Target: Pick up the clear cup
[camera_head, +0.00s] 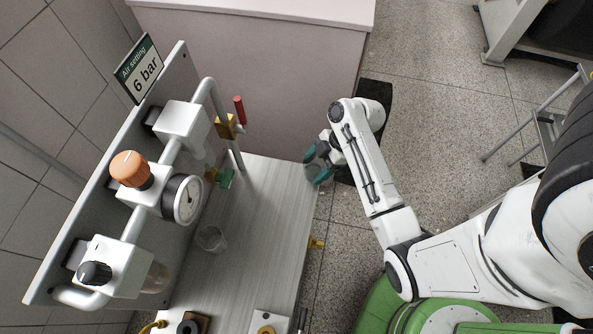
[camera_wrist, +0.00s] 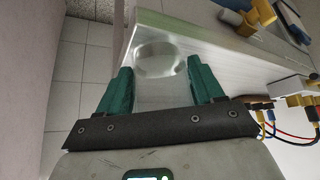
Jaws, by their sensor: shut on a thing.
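In the wrist view a clear cup (camera_wrist: 157,60) shows between the two teal fingers of my gripper (camera_wrist: 160,84), its round rim facing the camera. The fingers are apart by about the cup's width, and my gripper is shut on it. In the head view my gripper (camera_head: 319,165) is at the right edge of the grey bench, near its far end. The held cup is hard to make out there. Another clear cup-like vessel (camera_head: 211,238) stands on the bench, nearer the front and left, well apart from my gripper.
The grey bench (camera_head: 265,195) is mostly bare in the middle. A panel with pipes, a gauge (camera_head: 187,199) and an orange knob (camera_head: 130,168) stands along its left side. A pale cabinet (camera_head: 260,60) is behind.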

